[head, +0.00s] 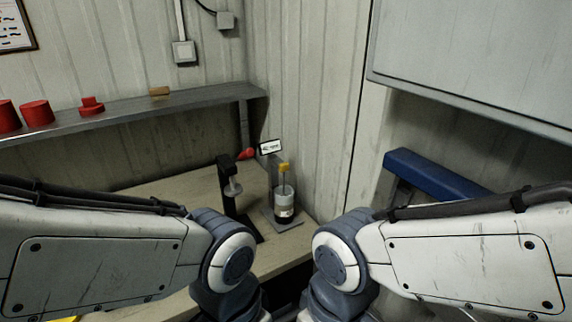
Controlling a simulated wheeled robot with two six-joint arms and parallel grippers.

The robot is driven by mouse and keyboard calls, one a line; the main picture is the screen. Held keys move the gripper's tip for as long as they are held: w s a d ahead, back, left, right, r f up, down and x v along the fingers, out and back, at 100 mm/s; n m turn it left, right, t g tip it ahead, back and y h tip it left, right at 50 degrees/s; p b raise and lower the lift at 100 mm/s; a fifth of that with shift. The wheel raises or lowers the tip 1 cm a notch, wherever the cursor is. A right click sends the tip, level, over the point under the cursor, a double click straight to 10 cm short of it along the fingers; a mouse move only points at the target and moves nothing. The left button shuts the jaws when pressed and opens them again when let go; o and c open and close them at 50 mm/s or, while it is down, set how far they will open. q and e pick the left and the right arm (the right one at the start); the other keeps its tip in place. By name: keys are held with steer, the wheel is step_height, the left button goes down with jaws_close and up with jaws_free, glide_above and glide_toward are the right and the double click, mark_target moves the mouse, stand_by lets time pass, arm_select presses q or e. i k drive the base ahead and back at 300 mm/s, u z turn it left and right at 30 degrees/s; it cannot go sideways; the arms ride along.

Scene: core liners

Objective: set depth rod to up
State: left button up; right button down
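A thin upright rod with a yellow block on top (284,168) stands in a white and black cylinder (285,203) on the bench, by the corner of the walls. It looks like the depth rod; its lower end is hidden inside the cylinder. A small white label (270,146) is behind it. Beside it to the left is a black stand with a grey knob-like part (233,187). My two arms come in from the left and right and bend down in front of the bench. Both grippers are out of the picture.
The wooden bench (190,190) has bare room left of the black stand. A red part (246,153) is near the corner. A blue bar (435,175) is at the right.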

mark_target(284, 167)
steer(key=u, duration=0.55)
steer(key=k, duration=0.65)
steer(key=u, duration=0.15)
steer(key=i, duration=1.35)
steer(key=z, duration=0.35)
